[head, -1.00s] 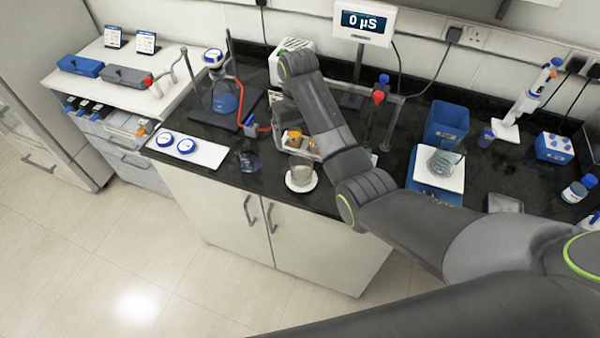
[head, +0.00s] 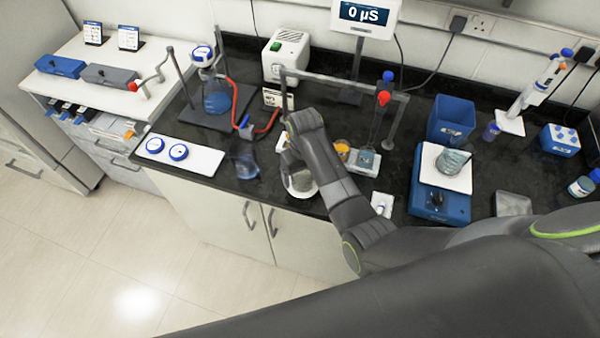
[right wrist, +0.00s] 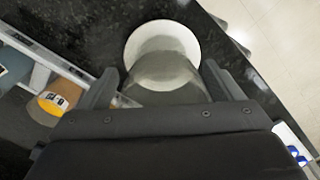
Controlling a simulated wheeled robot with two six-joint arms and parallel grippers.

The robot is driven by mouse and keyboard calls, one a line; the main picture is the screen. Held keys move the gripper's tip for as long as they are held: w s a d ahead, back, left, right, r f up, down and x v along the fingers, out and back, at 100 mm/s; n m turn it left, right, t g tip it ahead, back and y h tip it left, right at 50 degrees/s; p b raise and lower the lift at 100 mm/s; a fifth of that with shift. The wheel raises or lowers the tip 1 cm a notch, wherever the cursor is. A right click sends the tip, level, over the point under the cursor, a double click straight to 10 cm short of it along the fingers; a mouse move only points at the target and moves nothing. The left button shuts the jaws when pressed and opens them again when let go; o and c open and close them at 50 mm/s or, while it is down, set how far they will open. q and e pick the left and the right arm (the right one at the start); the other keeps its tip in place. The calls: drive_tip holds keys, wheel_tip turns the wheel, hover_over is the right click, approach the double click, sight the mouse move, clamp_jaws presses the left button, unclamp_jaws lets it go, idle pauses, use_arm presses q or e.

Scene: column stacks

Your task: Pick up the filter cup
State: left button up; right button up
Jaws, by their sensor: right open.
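A translucent grey cup (head: 302,181), which looks like the filter cup, stands on a round white plate (head: 301,194) near the bench's front edge. My right gripper (head: 289,164) is down at the cup and partly covers it in the head view. In the right wrist view the cup (right wrist: 166,72) shows between the two open fingers of the right gripper (right wrist: 160,88), with the white plate (right wrist: 160,27) beyond it. A gap shows beside the fingers; contact cannot be made out. My left gripper is not in view.
A dark glass vessel (head: 244,162) stands left of the cup. An orange-topped container (head: 342,149) and a small glass beaker (head: 366,160) stand just right of my forearm, under a grey frame (head: 345,80). A white tray with blue-rimmed discs (head: 205,160) lies further left.

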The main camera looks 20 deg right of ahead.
drive_tip(key=shift+w+a+f, duration=0.1)
drive_tip(key=shift+w+f, duration=0.1)
drive_tip(key=shift+f, duration=0.15)
drive_tip(key=shift+w+a, duration=0.1)
drive_tip(key=shift+s+r, duration=0.2)
drive_tip(key=shift+s, duration=0.25)
drive_tip(key=c, duration=0.4)
drive_tip(key=shift+c, duration=1)
drive_tip(key=shift+w, duration=0.1)
drive_tip(key=c, duration=0.5)
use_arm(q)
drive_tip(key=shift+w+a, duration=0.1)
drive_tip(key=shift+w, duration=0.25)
